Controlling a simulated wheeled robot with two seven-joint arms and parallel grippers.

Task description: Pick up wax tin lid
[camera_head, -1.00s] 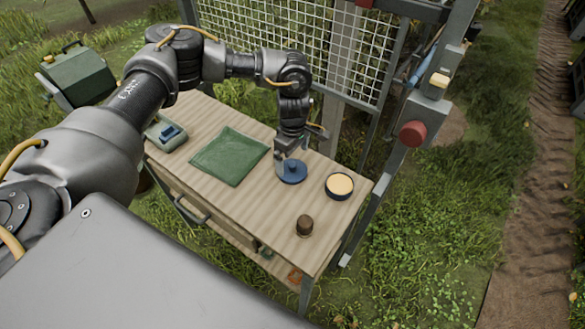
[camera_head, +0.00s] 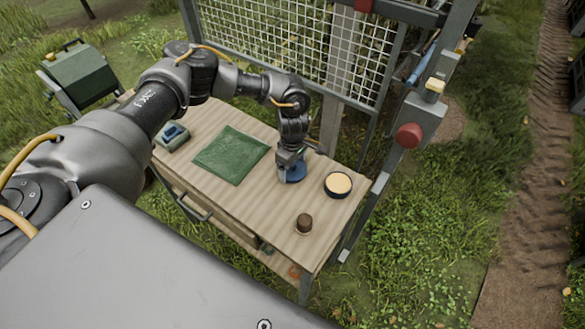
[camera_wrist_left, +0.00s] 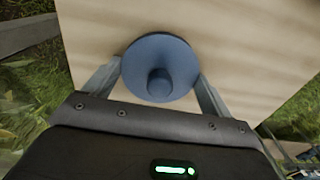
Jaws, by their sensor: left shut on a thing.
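The wax tin lid (camera_head: 297,174) is a round blue disc with a knob on top. It is at the table's right half, partly hidden behind my left gripper (camera_head: 288,172) in the head view. In the left wrist view the lid (camera_wrist_left: 160,62) sits between the two fingers of my left gripper (camera_wrist_left: 160,85), which touch its rim on both sides. I cannot tell whether the lid is on the tabletop or just above it. The open wax tin (camera_head: 338,185), dark with pale yellow wax, stands to the right of the lid. My right gripper is not in view.
The wooden table (camera_head: 265,205) also holds a green cloth (camera_head: 231,154), a small brown-topped jar (camera_head: 304,224) near the front edge and a blue-green device (camera_head: 173,136) at the left. A mesh panel (camera_head: 320,45) and a post with a red button (camera_head: 409,136) stand behind and right.

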